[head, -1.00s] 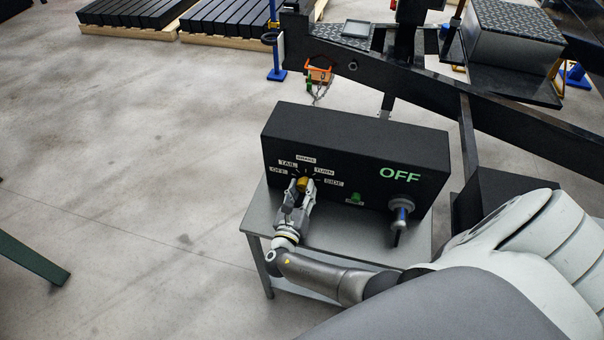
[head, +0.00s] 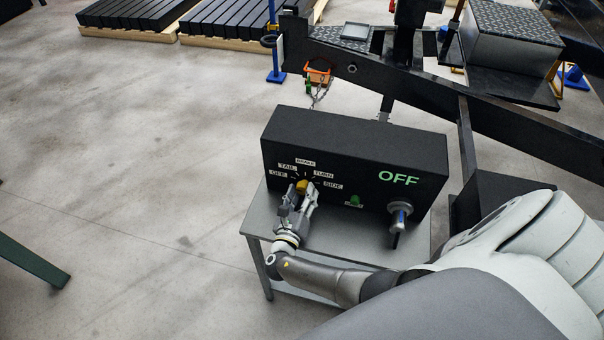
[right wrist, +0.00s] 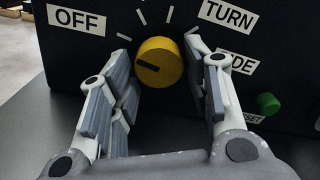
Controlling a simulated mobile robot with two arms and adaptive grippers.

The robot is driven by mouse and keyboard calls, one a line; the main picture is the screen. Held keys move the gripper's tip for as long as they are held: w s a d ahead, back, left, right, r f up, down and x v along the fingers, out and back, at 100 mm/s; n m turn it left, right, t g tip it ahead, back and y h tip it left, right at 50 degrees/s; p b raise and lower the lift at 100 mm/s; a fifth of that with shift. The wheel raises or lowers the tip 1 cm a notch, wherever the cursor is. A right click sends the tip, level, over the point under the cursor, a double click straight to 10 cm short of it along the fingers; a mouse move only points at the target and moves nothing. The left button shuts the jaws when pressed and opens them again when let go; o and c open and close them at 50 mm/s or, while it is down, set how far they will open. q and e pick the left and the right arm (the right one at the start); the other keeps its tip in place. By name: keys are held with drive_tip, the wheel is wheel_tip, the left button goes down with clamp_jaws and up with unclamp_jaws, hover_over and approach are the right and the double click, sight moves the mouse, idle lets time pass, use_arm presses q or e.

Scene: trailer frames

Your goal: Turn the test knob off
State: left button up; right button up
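The yellow test knob (head: 302,186) is on the front of a black control box (head: 350,150); it also shows in the right wrist view (right wrist: 158,62). Its dark pointer mark points left, on the side of the OFF label (right wrist: 77,18). A large green OFF sign (head: 399,177) is lit on the box. My right gripper (head: 301,190) is open in front of the knob. In the right wrist view, its fingers (right wrist: 165,75) stand on either side of the knob, with gaps visible between them and it. My left gripper is not in view.
The box stands on a grey metal table (head: 335,243). A green button (head: 355,200) and a grey socket with a blue part (head: 400,215) are right of the knob. A black trailer frame (head: 420,80) runs behind. The floor to the left is largely clear.

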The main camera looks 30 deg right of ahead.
drive_tip(key=shift+o, duration=0.6)
drive_tip(key=shift+r, duration=0.1)
drive_tip(key=v, duration=1.2)
